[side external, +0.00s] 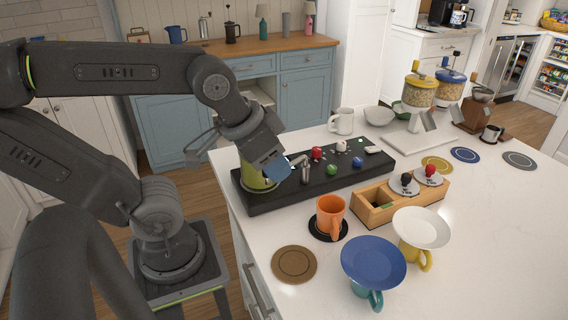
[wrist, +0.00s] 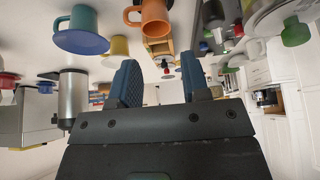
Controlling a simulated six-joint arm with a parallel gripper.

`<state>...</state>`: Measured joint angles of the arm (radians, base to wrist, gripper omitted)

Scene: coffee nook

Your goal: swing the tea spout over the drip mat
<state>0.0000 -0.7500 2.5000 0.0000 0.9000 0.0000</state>
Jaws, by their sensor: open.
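A silver upright cylinder with a thin arm, which looks like the tea spout (side external: 305,174), stands on the black counter unit (side external: 275,202). My gripper (side external: 272,166) is at the left end of the unit, just left of the spout. Its blue fingers are apart with nothing held between them in the wrist view (wrist: 160,82). An olive-green round canister (side external: 257,180) is partly hidden below my gripper. I cannot tell which round mat is the drip mat.
Red (side external: 317,152) and green (side external: 332,169) knobs sit on the unit. An orange mug (side external: 330,214) stands on a black coaster. A brown mat (side external: 294,264) lies clear near the front edge. Yellow (side external: 437,164), blue (side external: 465,154) and grey (side external: 519,159) mats lie at the right.

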